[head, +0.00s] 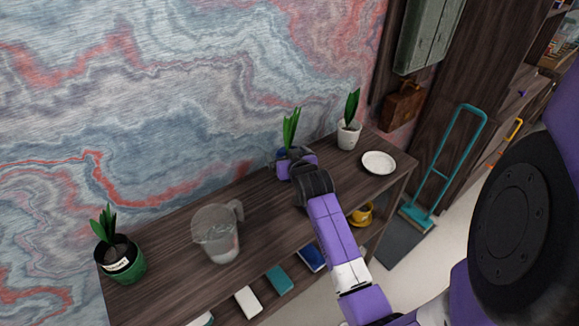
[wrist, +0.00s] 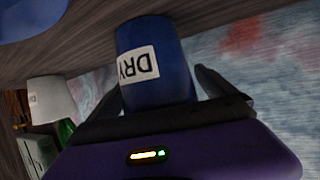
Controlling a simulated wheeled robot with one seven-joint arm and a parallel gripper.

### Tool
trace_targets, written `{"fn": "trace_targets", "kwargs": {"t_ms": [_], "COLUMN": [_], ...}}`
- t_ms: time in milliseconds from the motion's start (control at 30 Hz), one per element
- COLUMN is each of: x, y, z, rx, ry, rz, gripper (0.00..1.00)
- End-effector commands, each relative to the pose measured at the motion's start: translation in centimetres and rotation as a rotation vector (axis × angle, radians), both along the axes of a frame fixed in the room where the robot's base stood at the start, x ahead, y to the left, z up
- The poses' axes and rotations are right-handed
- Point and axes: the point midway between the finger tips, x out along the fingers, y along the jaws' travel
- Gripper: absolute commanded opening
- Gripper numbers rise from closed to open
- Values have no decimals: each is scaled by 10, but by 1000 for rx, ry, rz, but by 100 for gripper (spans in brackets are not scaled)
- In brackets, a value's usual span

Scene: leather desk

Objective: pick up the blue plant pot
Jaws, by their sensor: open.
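The blue plant pot (wrist: 165,62) is upside down in the wrist view, with a white label reading DRY on its side. It stands between the two fingers of my gripper (wrist: 165,95), which are open on either side of it. In the head view the blue pot (head: 282,154) shows only in part behind my gripper (head: 289,163), with its green leaves (head: 291,127) rising above. The pot is on the wooden desk (head: 260,215) near the wall. Contact between fingers and pot cannot be told.
A white potted plant (head: 348,134) and a white plate (head: 379,162) stand to the right. A clear pitcher (head: 217,235) and a green potted plant (head: 122,260) stand to the left. A shelf below holds books (head: 279,280) and a yellow cup (head: 361,215).

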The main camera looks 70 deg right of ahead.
Motion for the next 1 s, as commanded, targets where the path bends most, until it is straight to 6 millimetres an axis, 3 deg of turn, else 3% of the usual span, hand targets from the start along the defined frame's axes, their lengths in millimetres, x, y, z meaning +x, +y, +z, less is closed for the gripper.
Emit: {"fn": "trace_targets", "kwargs": {"t_ms": [67, 500, 800, 1000], "x": [0, 0, 0, 0], "y": [0, 0, 0, -1], "z": [0, 0, 4, 20], "rx": [0, 0, -2, -5], "ry": [0, 0, -2, -3], "rz": [0, 0, 0, 0], "gripper": [95, 10, 10, 10]}}
